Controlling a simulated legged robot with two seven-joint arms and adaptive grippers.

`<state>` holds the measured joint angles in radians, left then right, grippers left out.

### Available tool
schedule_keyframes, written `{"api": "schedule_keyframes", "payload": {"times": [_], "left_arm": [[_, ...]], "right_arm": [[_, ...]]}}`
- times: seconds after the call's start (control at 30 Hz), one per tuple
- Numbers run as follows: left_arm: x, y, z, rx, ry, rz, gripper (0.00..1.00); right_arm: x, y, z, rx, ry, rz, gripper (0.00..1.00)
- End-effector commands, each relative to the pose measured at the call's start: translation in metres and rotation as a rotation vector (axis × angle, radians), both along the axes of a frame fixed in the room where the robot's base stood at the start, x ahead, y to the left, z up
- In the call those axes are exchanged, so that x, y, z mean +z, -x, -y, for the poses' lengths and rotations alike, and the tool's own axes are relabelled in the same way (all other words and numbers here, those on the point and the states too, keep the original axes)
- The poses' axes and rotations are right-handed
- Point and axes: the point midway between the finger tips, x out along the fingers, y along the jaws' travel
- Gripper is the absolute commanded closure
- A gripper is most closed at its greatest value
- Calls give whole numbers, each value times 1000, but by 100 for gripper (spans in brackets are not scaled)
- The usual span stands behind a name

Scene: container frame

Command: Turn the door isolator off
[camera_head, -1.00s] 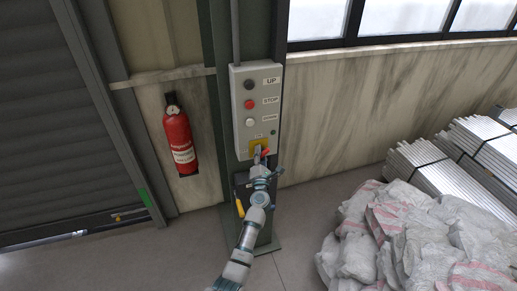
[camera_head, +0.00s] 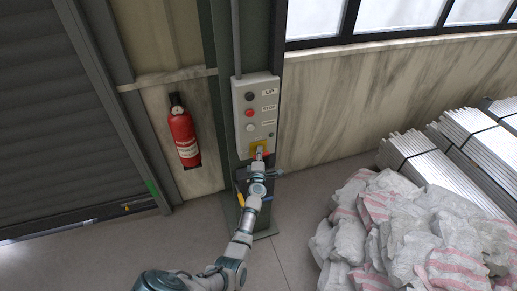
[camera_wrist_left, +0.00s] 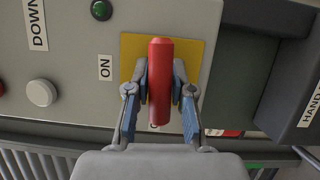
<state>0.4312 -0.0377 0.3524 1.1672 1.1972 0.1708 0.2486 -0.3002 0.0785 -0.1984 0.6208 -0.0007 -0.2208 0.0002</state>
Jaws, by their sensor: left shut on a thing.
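The door isolator is a red handle (camera_wrist_left: 160,85) on a yellow plate (camera_wrist_left: 194,50) at the bottom of a grey control box (camera_head: 240,108). In the left wrist view the handle lies between the two fingers of my left gripper (camera_wrist_left: 160,92), which is shut on it. The handle points along the gripper's line, with the ON label (camera_wrist_left: 105,67) to its left. A label below is mostly hidden by the handle and fingers. In the head view my left gripper (camera_head: 258,160) reaches up to the yellow plate. My right gripper is not in view.
The box also has black, red and white buttons (camera_head: 250,127). A fire extinguisher (camera_head: 184,137) hangs to the left, beside a grey shutter door (camera_head: 70,110). White sacks (camera_head: 400,230) and metal bars (camera_head: 425,160) lie to the right. The floor in front is clear.

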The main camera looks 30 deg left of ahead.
Motion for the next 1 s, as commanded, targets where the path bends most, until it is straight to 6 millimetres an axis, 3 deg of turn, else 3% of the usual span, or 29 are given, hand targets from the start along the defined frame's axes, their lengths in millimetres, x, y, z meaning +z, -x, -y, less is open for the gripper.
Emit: {"api": "schedule_keyframes", "payload": {"times": [0.03, 0.7, 0.73, 0.8, 1.0], "left_arm": [[0, -2, 8, -14, -6, -18, 100], [-6, -1, 8, -17, -45, -67, 100], [-6, -1, 8, -17, -45, -67, 73], [-6, -1, 8, -16, -45, -67, 55], [-4, 0, 3, -8, -45, -63, 53]], "right_arm": [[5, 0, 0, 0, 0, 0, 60], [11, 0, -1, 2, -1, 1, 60], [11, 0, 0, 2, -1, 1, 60], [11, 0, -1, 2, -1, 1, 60], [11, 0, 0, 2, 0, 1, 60]]}}
